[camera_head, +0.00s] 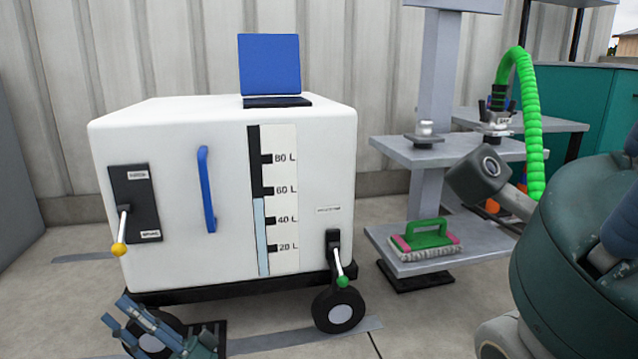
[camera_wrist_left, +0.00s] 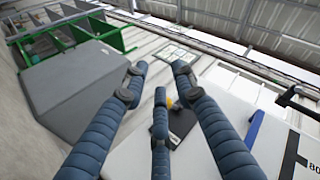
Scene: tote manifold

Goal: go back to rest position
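My left gripper (camera_head: 118,312) shows at the bottom left of the head view, low in front of the white wheeled tote (camera_head: 225,120). In the left wrist view its blue padded fingers (camera_wrist_left: 160,85) are spread apart with nothing between them. Behind them lies the tote's black panel with a yellow-knobbed lever (camera_wrist_left: 180,122); this lever (camera_head: 121,235) hangs down in the head view. My right gripper is not visible in either view.
The tote has a blue handle (camera_head: 206,190), a level gauge (camera_head: 278,200) and a green-knobbed lever (camera_head: 341,270). At right, a grey shelf stand (camera_head: 440,150) holds a green-handled brush (camera_head: 425,238). A green hose (camera_head: 533,110) arches nearby. A grey box (camera_wrist_left: 75,88) stands beyond my fingers.

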